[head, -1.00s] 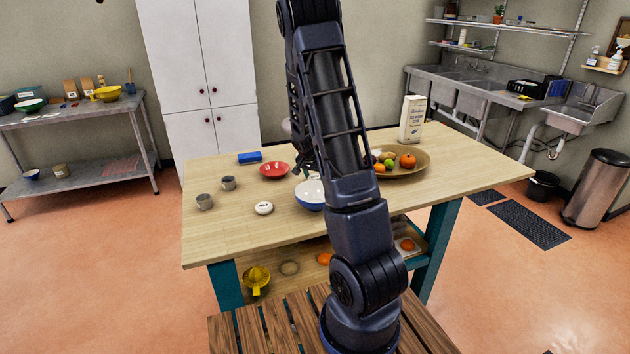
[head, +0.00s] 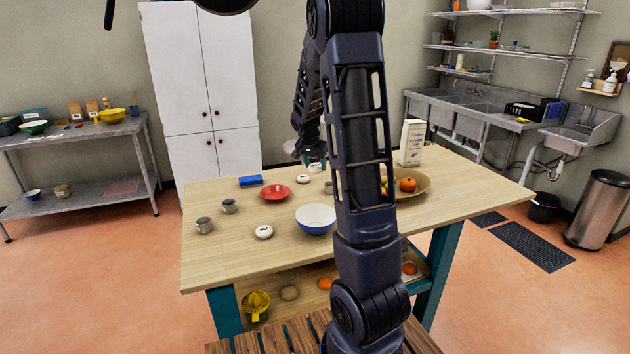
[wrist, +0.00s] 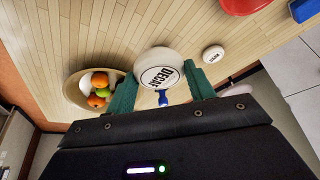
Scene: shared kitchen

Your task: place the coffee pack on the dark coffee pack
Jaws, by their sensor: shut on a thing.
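A round white pack labelled DECAF (wrist: 160,72) sits between the teal fingers of my gripper (wrist: 163,88) in the wrist view, and the gripper is shut on it. In the head view my gripper (head: 316,164) is over the far part of the table, partly behind my arm. A second small round white pack (wrist: 213,54) lies apart on the table near the red bowl; it also shows in the head view (head: 304,179). Another white pack (head: 264,231) lies nearer the front. I cannot surely read which loose pack is the dark one.
A fruit bowl (head: 424,190) and a carton (head: 411,143) are at the right. The left front of the table has bare room.

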